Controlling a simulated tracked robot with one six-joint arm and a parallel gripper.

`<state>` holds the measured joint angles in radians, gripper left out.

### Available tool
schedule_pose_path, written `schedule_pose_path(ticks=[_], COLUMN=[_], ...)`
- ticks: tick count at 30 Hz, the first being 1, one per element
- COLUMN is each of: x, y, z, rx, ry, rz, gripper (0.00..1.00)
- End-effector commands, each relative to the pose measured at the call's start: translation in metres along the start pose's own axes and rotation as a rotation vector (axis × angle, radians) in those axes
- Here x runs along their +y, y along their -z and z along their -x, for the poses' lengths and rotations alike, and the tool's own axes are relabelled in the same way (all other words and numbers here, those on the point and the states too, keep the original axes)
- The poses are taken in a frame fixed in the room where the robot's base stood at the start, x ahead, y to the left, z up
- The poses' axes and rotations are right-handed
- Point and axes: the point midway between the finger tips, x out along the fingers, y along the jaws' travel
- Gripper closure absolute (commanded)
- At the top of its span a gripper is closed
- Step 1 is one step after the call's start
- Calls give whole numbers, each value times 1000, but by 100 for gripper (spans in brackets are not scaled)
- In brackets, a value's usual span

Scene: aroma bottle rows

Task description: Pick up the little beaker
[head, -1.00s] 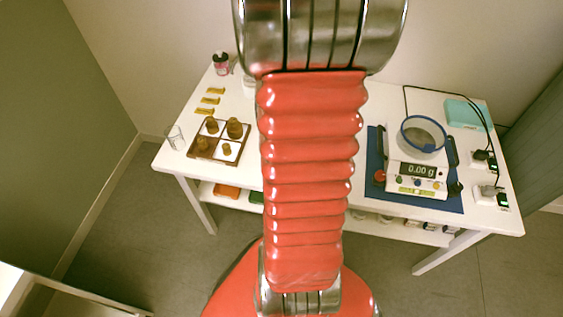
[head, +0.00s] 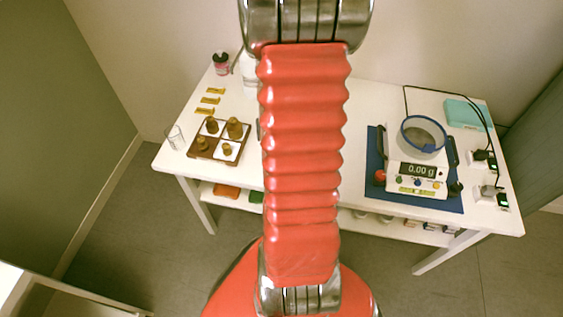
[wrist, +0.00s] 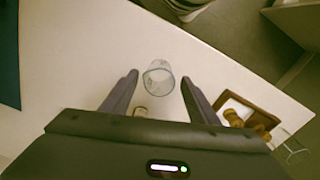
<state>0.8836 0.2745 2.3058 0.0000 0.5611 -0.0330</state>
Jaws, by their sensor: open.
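A small clear glass beaker (wrist: 158,80) stands on the white table in the wrist view. My gripper (wrist: 159,76) is open, with a dark finger on each side of the beaker and a gap showing on both sides. I cannot tell how far above or around it the fingertips are. A third glass (head: 174,136) stands at the table's left in the head view. My arm hides the gripper and the first beaker there.
A brown tray (head: 203,154) with several amber bottles stands left of my arm. A scale (head: 417,172) on a blue mat (head: 447,202) stands at the right.

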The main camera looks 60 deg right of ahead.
Motion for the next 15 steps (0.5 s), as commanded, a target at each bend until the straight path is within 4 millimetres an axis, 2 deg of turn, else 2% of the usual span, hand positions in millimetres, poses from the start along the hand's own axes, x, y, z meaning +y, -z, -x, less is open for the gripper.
schedule_pose_path(ticks=[6, 15], x=[0, 0], y=[-1, 0], z=[-23, -26], rx=[-2, 0], ry=[0, 0], rz=[0, 0], gripper=[46, 46])
